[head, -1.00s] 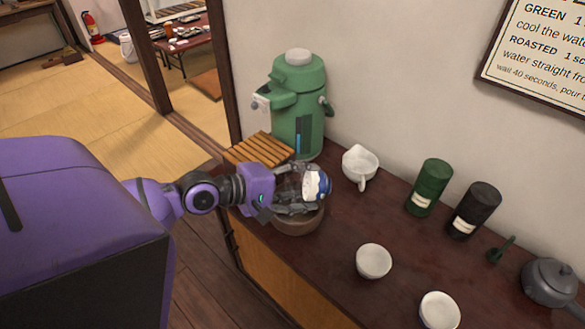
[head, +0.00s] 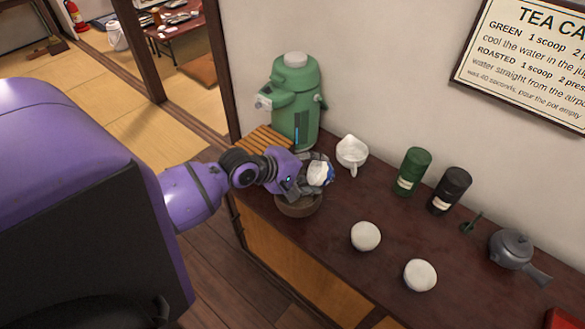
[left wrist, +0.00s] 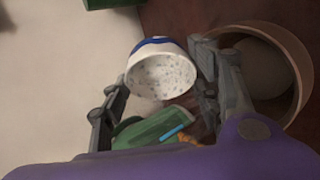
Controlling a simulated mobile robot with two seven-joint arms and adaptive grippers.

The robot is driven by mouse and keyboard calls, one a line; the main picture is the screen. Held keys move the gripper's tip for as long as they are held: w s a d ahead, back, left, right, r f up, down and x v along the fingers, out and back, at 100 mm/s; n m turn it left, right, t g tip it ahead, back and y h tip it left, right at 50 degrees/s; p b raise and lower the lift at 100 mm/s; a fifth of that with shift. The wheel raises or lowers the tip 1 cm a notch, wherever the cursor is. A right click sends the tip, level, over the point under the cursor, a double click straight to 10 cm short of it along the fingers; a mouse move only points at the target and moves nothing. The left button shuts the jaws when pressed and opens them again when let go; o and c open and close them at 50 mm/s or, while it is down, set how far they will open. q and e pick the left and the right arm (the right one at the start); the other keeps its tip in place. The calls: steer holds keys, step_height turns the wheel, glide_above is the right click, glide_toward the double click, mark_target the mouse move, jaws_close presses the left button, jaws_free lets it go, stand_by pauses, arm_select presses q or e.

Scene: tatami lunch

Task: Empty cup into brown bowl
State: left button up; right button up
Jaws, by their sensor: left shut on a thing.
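My left gripper (head: 315,172) is shut on a small cup (head: 319,174) that is white with blue on its outside. In the left wrist view the cup (left wrist: 160,74) lies between the fingers, tipped so its mouth faces the camera. Its inside looks pale and speckled, and I see no liquid in it. The brown bowl (head: 299,208) stands on the counter just below the gripper. In the left wrist view the bowl's rim (left wrist: 301,62) is at the right, beside one finger; its inside looks grey, and its contents are unclear. My right gripper is not in view.
A green airpot (head: 296,98) stands behind beside a slatted wooden board (head: 264,140). A white spouted pitcher (head: 351,153), green canister (head: 412,170), black canister (head: 450,190), two white cups (head: 366,236) and a grey teapot (head: 510,250) stand to the right on the dark counter.

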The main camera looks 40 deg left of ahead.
arm_select(q)
steer(key=p, duration=0.1)
steer(key=w+r+g+y+p, duration=0.1)
steer(key=shift+d+r+p, duration=0.25)
steer(key=shift+p, duration=0.15)
steer(key=shift+w+d+r+p, duration=0.1)
steer(key=shift+r+p, duration=0.1)
steer(key=shift+p, duration=0.1)
steer(key=shift+d+f+m+g+y, duration=0.15)
steer(key=shift+m+g+y, duration=0.15)
steer(key=shift+g+y, duration=0.15)
steer(key=shift+f+g, duration=0.15)
steer(key=shift+g, duration=0.1)
steer(key=shift+w+d+f+g+y, duration=0.15)
steer(key=shift+w+d+g+y, duration=0.1)
steer(key=shift+d+g+y, duration=0.3)
steer(key=w+d+f+m+g+y+b, duration=0.2)
steer(key=w+d+f+g+y, duration=0.2)
steer(key=w+d+f+y, duration=0.1)
steer(key=shift+d+f+g, duration=0.3)
steer(key=shift+d+g, duration=0.05)
steer(key=shift+d, duration=0.1)
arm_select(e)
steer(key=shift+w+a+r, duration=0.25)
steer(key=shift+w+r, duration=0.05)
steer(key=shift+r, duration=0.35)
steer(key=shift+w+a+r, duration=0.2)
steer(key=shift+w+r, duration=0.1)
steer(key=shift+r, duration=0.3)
